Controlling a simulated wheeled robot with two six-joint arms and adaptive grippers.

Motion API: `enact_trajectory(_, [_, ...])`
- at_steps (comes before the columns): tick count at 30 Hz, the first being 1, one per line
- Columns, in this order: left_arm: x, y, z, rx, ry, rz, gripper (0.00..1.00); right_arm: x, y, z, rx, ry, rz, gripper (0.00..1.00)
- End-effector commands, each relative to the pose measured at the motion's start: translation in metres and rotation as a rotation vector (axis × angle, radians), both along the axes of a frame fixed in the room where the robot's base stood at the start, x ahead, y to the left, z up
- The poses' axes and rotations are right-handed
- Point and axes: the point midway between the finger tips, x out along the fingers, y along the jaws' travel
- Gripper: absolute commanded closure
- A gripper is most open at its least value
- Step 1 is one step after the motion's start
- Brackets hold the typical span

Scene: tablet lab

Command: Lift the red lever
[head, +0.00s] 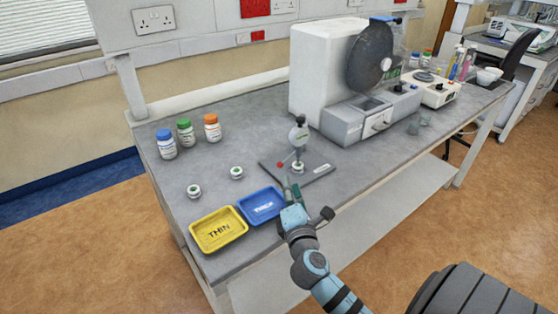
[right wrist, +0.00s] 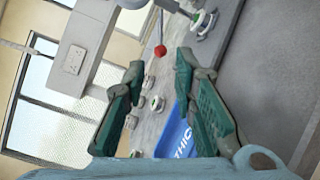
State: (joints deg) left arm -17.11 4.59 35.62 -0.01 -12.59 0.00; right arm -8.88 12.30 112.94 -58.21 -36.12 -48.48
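The red lever (head: 280,165) is a small red ball on a thin stem. It sits at the left side of a dial gauge (head: 299,135) that stands on a dark flat base (head: 318,176). A small round white and green piece (head: 298,168) is at the gauge's foot. My right gripper (head: 291,188) is close in front of the lever. In the right wrist view its two fingers (right wrist: 160,68) are apart, with the red ball (right wrist: 160,51) just beyond the fingertips, between their lines. Nothing is held. My left gripper is out of view.
A yellow THIN tray (head: 205,243) and a blue tray (head: 248,215) lie at the bench's front left. Two small round pieces (head: 194,191) (head: 237,173) and three capped bottles (head: 185,134) stand behind them. A large white machine (head: 313,75) stands behind the gauge.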

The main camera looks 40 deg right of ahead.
Motion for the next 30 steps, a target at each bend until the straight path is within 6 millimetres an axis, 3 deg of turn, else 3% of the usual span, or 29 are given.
enact_trajectory(6, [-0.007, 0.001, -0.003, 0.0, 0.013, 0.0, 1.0, 0.052, -0.029, 0.001, -0.002, -0.002, -0.002, 0.75])
enact_trajectory(12, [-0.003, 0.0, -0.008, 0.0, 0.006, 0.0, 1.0, 0.086, -0.046, -0.001, -0.001, -0.001, 0.002, 0.75])
enact_trajectory(18, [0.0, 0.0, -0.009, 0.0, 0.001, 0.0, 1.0, 0.1, -0.052, 0.0, 0.0, 0.0, 0.004, 0.75])
enact_trajectory(25, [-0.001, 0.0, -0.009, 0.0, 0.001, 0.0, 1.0, 0.1, -0.053, 0.0, 0.0, 0.0, 0.004, 0.75])
enact_trajectory(30, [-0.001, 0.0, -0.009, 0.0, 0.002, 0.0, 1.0, 0.1, -0.052, 0.0, 0.0, 0.0, 0.004, 1.0])
